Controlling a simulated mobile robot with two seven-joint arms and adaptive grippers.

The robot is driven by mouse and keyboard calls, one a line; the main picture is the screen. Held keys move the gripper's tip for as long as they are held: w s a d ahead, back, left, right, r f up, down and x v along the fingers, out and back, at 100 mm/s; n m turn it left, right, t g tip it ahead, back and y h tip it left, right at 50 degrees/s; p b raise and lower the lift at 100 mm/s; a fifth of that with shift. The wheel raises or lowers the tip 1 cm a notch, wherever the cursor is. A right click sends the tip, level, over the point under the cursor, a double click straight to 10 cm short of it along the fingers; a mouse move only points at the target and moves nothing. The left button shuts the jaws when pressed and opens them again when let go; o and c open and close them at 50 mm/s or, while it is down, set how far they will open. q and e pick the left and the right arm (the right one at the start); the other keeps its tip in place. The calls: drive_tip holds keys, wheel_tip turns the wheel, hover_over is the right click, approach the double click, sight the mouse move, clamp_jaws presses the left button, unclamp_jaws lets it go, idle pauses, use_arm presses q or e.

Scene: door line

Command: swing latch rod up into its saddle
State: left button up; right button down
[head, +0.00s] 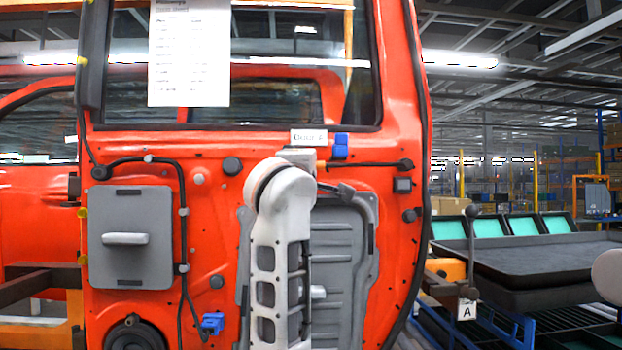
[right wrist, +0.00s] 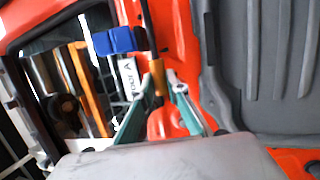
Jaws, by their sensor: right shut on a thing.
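The latch rod is a thin black rod (head: 375,164) running nearly level across the red door, right of my pale arm. In the right wrist view its orange sleeve (right wrist: 158,78) lies between the teal fingers of my right gripper (right wrist: 161,86), which is shut on it. A blue block (head: 340,147), seemingly the saddle, sits on the door just above the rod. In the right wrist view the blue block (right wrist: 115,40) is beside the rod; I cannot tell whether they touch. In the head view my arm hides the right gripper. My left gripper is not in view.
A white "DOOR A" label (head: 309,137) is beside the blue block. A grey panel (head: 343,250) lies behind my arm; a grey cover with a handle (head: 130,238) is to the left. A black cable (head: 183,230) and blue connector (head: 212,323) are lower left. A dark tray table (head: 530,262) stands right.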

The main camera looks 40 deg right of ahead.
drive_tip(key=shift+r, duration=0.45)
drive_tip(key=shift+s+r+m, duration=0.1)
drive_tip(key=shift+r+m, duration=0.05)
drive_tip(key=shift+m, duration=0.15)
drive_tip(key=c, duration=2)
unclamp_jaws()
drive_tip(key=shift+o, duration=0.2)
drive_tip(key=v, duration=0.7)
drive_tip(key=shift+a, duration=0.2)
